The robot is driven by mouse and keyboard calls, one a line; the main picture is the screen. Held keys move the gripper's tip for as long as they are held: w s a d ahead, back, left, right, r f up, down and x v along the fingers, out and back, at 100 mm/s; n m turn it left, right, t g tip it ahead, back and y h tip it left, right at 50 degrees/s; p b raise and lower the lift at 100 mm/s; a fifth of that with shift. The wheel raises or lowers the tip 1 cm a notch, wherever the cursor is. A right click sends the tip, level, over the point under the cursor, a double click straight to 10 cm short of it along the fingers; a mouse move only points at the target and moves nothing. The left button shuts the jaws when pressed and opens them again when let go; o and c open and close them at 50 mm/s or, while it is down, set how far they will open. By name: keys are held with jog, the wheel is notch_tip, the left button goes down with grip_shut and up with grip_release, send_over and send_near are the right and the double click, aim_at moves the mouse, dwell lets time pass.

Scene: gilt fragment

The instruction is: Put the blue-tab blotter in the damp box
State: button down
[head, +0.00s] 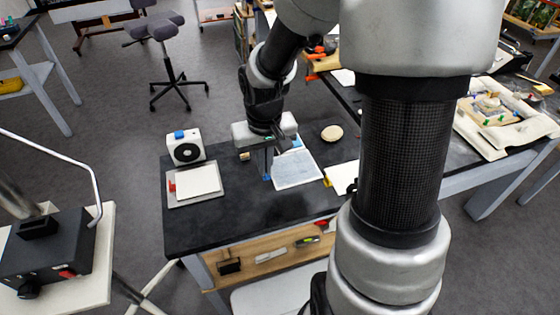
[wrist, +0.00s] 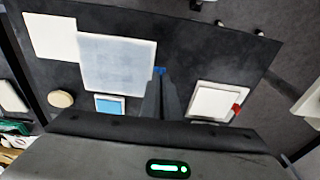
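The blue-tab blotter (head: 297,172) is a pale grey-white sheet on the right of my gripper, over the black table; it also shows in the wrist view (wrist: 115,62). Its blue tab (wrist: 160,70) is at my fingertips. How high the sheet is cannot be told. A shallow pale tray (head: 208,202) at the table's left holds a white sheet with a red tab; whether this is the damp box is not clear.
A white box (head: 186,150) with a round black front and blue top stands behind the tray. A yellow-tab sheet (head: 342,176) lies at right, partly behind my arm. A tan disc (head: 332,133) and a blue-and-white item (wrist: 110,105) lie farther back. The front-left tabletop is clear.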

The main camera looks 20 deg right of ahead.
jog(key=shift+w+d+f, duration=0.15)
jog(key=shift+d+f, duration=0.05)
notch_tip(320, 180, down, 10)
jog(key=shift+r+b, duration=0.15)
jog(key=shift+b, duration=0.8)
jog(key=c, duration=2)
grip_release()
